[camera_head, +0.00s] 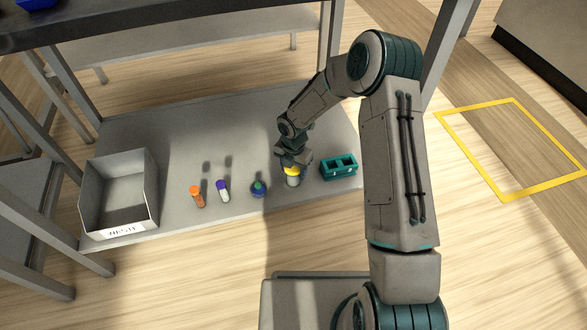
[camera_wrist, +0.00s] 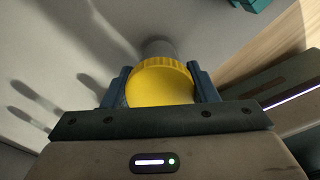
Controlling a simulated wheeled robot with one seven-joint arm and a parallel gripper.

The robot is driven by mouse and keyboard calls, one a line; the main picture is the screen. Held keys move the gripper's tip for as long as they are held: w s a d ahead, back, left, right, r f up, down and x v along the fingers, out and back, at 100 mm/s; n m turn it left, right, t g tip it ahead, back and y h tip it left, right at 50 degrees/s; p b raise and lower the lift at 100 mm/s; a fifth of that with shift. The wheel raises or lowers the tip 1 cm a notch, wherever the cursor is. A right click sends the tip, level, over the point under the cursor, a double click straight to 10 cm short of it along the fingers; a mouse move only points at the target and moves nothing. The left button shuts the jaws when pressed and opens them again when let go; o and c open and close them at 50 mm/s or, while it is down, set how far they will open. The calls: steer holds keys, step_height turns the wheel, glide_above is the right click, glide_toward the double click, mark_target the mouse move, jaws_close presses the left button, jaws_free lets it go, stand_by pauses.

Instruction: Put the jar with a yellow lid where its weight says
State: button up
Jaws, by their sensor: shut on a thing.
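The jar with a yellow lid (camera_head: 292,181) stands on the grey low shelf (camera_head: 180,130), or just above it; I cannot tell which. In the wrist view its yellow lid (camera_wrist: 160,85) fills the space between the two fingers. My gripper (camera_head: 290,165) comes down from above and is shut on the jar. It also shows in the wrist view (camera_wrist: 162,90), with a finger on each side of the lid. A white open bin (camera_head: 118,205) with a label (camera_head: 123,232) on its front stands at the left end of the shelf. The label's text is too small to read surely.
Left of the jar are a blue round item with a green top (camera_head: 258,188), a purple-capped tube (camera_head: 223,190) and an orange-capped bottle (camera_head: 197,197). A teal holder with openings (camera_head: 339,167) stands close on the right. Table legs flank the shelf; a yellow rectangle (camera_head: 513,198) marks the floor at right.

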steer(key=o, duration=1.2)
steer(key=shift+r, duration=0.1)
step_height(320, 180, up, 12)
steer(key=p, duration=0.5)
